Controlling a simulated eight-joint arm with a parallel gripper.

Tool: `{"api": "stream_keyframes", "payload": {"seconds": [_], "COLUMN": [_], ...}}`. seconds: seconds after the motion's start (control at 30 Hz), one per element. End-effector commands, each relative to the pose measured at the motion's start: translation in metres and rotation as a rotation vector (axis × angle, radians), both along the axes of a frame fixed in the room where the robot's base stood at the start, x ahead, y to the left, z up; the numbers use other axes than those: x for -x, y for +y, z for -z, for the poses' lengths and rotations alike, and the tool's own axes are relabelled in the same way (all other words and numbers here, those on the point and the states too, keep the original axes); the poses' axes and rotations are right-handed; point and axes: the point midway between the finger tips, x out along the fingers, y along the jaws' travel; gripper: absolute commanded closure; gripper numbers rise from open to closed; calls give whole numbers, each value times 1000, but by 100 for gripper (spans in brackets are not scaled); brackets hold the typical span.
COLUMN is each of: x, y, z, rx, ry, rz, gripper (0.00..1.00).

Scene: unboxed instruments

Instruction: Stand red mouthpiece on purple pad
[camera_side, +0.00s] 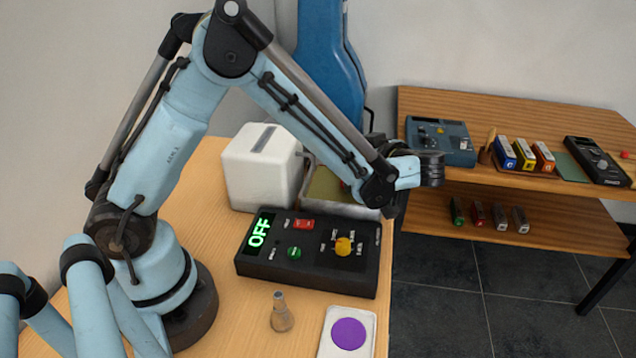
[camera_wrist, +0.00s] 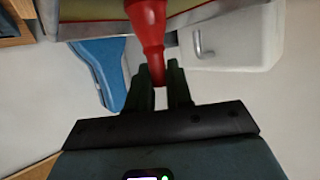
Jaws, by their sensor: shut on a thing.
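The red mouthpiece (camera_wrist: 148,30) shows in the wrist view between the fingertips of my gripper (camera_wrist: 160,75), which is shut on its narrow end. Its wide end runs out of the top of that view, in front of an olive-lined metal tray. In the side view my forearm hides most of the gripper and the mouthpiece. The purple pad (camera_side: 348,334) is a round disc on a white plate (camera_side: 332,351) at the table's front right. Nothing stands on the pad.
A black control box (camera_side: 262,262) reading OFF lies between the tray and the pad. A tan, cone-like piece (camera_side: 282,316) stands left of the pad. A white box (camera_side: 250,185) and a blue instrument case (camera_side: 325,50) are behind. A wooden shelf (camera_side: 440,105) holds instruments at right.

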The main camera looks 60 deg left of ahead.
Motion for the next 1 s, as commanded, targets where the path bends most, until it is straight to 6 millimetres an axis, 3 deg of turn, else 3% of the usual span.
{"api": "stream_keyframes", "payload": {"seconds": [0.2, 0.47, 1.0], "x": [1, 0, 8], "y": [0, 0, -13], "z": [-36, -61, -100], "rx": [0, 0, 0], "ry": [0, 0, 0], "rz": [0, 35, 607], "gripper": [100, 100, 100]}}
